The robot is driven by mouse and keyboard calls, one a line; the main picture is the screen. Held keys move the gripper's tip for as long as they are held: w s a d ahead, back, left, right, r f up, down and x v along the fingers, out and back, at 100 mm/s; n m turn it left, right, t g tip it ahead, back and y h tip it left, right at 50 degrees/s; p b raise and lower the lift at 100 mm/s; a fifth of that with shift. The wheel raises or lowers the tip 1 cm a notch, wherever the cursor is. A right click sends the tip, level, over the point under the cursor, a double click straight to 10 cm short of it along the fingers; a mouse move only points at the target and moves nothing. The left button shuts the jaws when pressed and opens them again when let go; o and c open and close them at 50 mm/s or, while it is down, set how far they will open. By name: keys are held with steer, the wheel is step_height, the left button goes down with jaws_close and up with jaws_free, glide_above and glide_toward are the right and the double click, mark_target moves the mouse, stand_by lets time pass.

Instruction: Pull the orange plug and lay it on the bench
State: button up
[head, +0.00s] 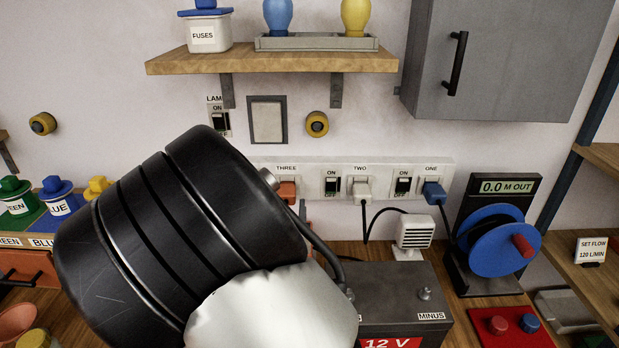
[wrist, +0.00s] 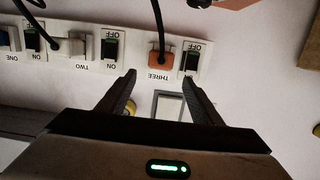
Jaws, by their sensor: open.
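The orange plug (head: 287,191) sits in socket THREE of the white socket strip (head: 311,187) on the wall, with a dark cable running from it. In the wrist view, which is upside down, the orange plug (wrist: 158,60) shows beyond and roughly between my fingertips. My gripper (wrist: 159,78) is open, with nothing between its fingers. In the head view my arm hides most of the gripper. I cannot tell whether a finger touches the plug. The wooden bench (head: 458,318) shows below at the right.
A white plug (head: 362,190) is in socket TWO and a blue plug (head: 432,192) in ONE. A dark 12 V battery (head: 400,290) stands on the bench, with a small white heater-like box (head: 415,232) behind it and a blue reel (head: 495,240) right. A shelf (head: 270,62) overhangs above.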

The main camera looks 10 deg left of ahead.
mark_target(286, 196)
steer(key=x, duration=0.8)
steer(key=shift+w, duration=0.1)
steer(key=c, duration=1.3)
steer(key=shift+o, duration=0.2)
steer(key=shift+s+f, duration=0.1)
steer(key=shift+s, duration=0.1)
steer(key=shift+v, duration=1.05)
steer(key=shift+f+v, duration=0.15)
steer(key=shift+v, duration=0.85)
steer(key=shift+f+v, duration=0.15)
steer(key=shift+v, duration=0.9)
